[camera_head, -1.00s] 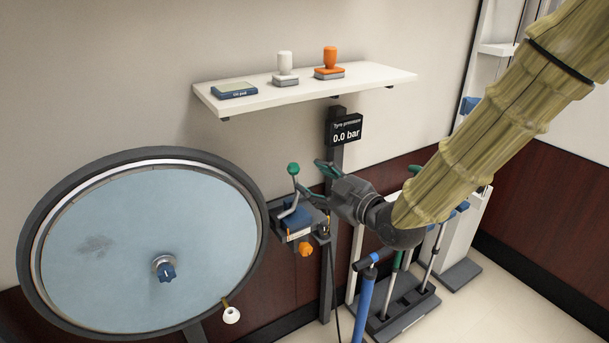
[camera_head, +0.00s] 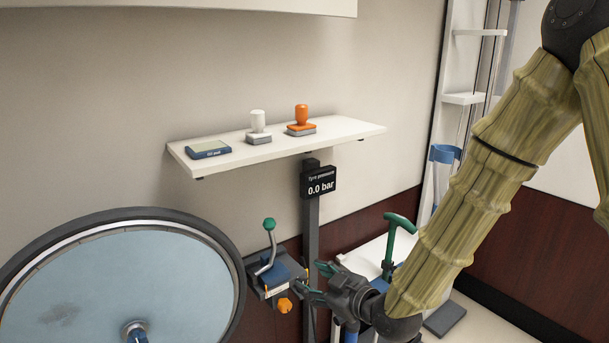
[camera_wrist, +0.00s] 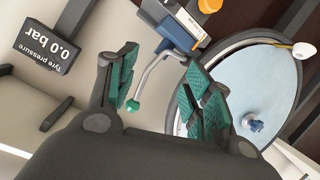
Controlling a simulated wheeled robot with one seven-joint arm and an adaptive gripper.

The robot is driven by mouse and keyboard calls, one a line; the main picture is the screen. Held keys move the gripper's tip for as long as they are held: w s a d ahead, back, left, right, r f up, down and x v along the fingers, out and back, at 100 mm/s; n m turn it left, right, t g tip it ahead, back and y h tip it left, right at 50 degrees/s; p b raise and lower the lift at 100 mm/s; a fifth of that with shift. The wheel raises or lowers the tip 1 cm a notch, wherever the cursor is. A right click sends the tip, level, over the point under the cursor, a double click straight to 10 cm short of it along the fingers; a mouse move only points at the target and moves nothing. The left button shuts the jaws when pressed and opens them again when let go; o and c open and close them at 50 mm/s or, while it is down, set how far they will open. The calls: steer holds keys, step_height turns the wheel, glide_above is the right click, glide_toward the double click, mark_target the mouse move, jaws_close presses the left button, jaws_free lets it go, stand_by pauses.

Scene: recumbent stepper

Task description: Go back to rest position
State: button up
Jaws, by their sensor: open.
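My gripper (camera_head: 318,279) has dark jaws with green pads. It is open and empty, in front of the wall to the right of a lever with a green knob (camera_head: 269,224). The lever rises from a small blue and grey box (camera_head: 277,272) with an orange knob (camera_head: 284,305). In the wrist view my gripper (camera_wrist: 165,92) has its pads spread apart. The green knob (camera_wrist: 132,106) shows between them in the picture; the frames do not show any contact.
A large wheel (camera_head: 228,250) stands at left. A tyre pressure display (camera_head: 320,182) reads 0.0 bar. A shelf (camera_head: 350,130) holds an ink pad (camera_head: 208,150), a white stamp (camera_head: 258,125) and an orange stamp (camera_head: 301,120). A green-handled stepper part (camera_head: 392,240) stands behind my arm.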

steer(key=s+d+f+m+g+h+p, duration=0.1)
steer(key=s+d+f+m+g+h, duration=0.15)
steer(key=s+d+f, duration=0.6)
steer(key=s+d+f+m+g+h+p, duration=0.1)
steer(key=s+f+m+g+h, duration=0.2)
steer(key=f, duration=1.1)
steer(key=s+d+f+m+g+h, duration=0.1)
steer(key=s+d+f+m+g, duration=0.1)
steer(key=s, duration=0.6)
steer(key=s+d+f+m+g+h+p, duration=0.1)
steer(key=s+d+f+m, duration=0.1)
steer(key=s+d+f, duration=0.3)
steer(key=s+d+f+m+g+h, duration=0.1)
steer(key=s+d+f+m+g, duration=0.1)
steer(key=s+f, duration=0.5)
steer(key=s+d+m, duration=0.1)
steer(key=s, duration=0.4)
steer(key=shift+d+g+p, duration=0.25)
steer(key=shift+g+p, duration=0.1)
steer(key=shift+h, duration=0.25)
